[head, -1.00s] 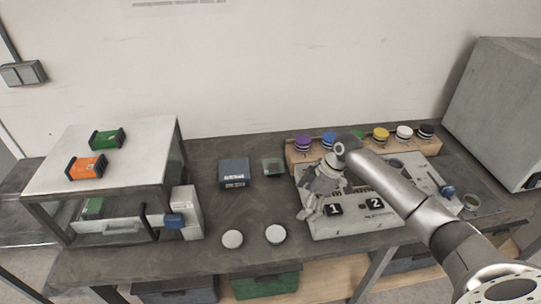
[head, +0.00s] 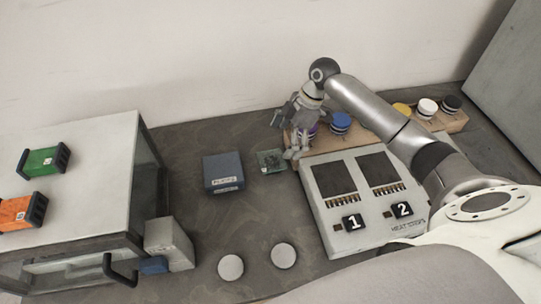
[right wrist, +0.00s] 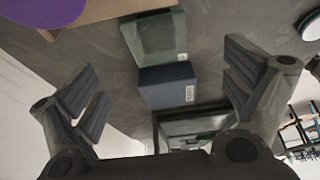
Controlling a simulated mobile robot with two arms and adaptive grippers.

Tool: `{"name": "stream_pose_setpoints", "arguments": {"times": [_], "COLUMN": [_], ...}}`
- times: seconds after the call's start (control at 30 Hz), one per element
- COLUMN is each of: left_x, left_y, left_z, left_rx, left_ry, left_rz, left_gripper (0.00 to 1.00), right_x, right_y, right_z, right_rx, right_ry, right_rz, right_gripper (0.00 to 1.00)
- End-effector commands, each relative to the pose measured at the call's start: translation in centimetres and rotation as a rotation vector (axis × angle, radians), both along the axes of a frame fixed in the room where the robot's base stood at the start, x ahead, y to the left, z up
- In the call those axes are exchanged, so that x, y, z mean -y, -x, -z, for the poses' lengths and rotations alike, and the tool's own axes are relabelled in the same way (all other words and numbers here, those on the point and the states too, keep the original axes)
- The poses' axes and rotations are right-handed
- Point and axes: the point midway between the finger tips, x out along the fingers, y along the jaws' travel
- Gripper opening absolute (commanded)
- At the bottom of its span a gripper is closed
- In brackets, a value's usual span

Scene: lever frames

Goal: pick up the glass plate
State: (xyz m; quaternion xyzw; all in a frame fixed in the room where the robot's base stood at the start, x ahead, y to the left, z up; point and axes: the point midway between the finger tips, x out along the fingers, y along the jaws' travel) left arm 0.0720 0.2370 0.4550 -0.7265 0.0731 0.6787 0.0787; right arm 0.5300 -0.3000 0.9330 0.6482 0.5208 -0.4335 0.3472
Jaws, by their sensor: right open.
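The glass plate (head: 271,161) is a small, greenish, see-through square lying flat on the dark bench, just right of the blue box (head: 223,171). In the right wrist view the glass plate (right wrist: 157,38) lies ahead between the fingers, with the blue box (right wrist: 168,86) beyond it. My right gripper (head: 291,152) is above the bench, just right of the plate in the head view. Its fingers (right wrist: 165,95) are spread wide and empty, apart from the plate. My left gripper is not in view.
A two-pad heating unit (head: 348,242) stands right of the plate. Behind it is a wooden rack (head: 458,122) with coloured lids. Two white round discs (head: 231,267) lie in front. A glass-sided cabinet (head: 75,180) is at left.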

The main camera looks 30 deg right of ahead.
Motion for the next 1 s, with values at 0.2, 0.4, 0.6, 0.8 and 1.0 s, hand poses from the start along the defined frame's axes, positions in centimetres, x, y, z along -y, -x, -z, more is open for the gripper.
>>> {"name": "stream_pose_setpoints", "arguments": {"times": [0.2, 0.4, 0.6, 0.8, 1.0], "left_x": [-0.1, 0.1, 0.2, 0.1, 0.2], "left_y": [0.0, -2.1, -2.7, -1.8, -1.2], "left_z": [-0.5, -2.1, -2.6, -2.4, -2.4], "left_rx": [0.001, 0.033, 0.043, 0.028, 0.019], "left_ry": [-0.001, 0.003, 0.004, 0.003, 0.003], "left_rz": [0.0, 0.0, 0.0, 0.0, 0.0], "left_gripper": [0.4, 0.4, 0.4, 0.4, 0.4], "right_x": [-0.8, -2.0, -2.8, -2.9, -2.9], "right_y": [-0.2, -0.5, -0.8, -0.8, -0.8], "right_z": [1.8, 3.9, 6.2, 6.6, 6.6], "right_rx": [0.001, -0.003, 0.001, 0.002, 0.002], "right_ry": [-0.001, -0.002, 0.001, 0.002, 0.001], "right_rz": [-0.001, 0.0, 0.0, 0.001, 0.001], "right_gripper": [0.96, 0.96, 0.96, 0.96, 0.78]}}
